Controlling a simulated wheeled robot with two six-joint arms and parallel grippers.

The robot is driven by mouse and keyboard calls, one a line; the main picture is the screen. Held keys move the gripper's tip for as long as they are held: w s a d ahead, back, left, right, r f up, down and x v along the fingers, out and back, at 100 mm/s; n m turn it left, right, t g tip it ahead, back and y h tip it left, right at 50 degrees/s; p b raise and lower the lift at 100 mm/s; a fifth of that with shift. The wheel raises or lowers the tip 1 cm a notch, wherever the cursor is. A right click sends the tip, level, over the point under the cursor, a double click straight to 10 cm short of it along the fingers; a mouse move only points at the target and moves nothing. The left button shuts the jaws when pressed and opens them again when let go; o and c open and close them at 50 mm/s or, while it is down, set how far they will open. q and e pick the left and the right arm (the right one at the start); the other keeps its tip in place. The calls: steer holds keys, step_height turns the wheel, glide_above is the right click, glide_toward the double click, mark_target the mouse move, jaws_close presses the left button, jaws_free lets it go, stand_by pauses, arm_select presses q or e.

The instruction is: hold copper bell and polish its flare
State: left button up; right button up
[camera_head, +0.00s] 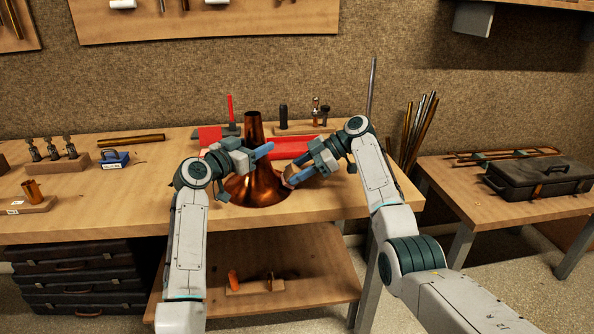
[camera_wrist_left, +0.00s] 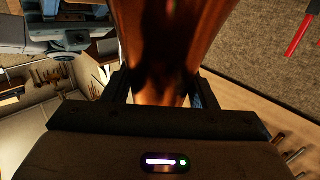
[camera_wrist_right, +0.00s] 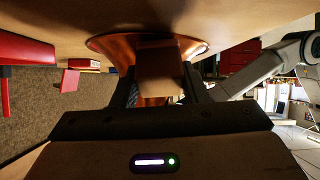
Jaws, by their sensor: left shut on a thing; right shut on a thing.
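The copper bell (camera_head: 254,180) stands upright on the workbench, its wide flare down and its narrow neck up. My left gripper (camera_head: 257,152) is shut on the bell's neck; in the left wrist view the copper bell (camera_wrist_left: 175,40) fills the space between the fingers. My right gripper (camera_head: 298,178) is shut on a small brown block (camera_wrist_right: 160,70), held at the right side of the flare. In the right wrist view the bell's flare (camera_wrist_right: 110,43) lies just behind the block. Whether block and copper touch is hidden.
A red tray or mat (camera_head: 290,145) lies behind the bell. A wooden rack (camera_head: 300,129) with small tools stands at the back. The bench front (camera_head: 110,220) is clear.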

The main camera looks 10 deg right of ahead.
steer(key=shift+s, duration=0.2)
steer(key=shift+w, duration=0.55)
stand_by(0.4)
steer(key=shift+w, duration=0.25)
steer(key=shift+s+d+r, duration=0.1)
steer(key=shift+d+r, duration=0.65)
steer(key=shift+r, duration=0.3)
steer(key=shift+d+r, duration=0.75)
steer(key=shift+r, duration=0.25)
arm_select(q)
steer(key=o, duration=1.3)
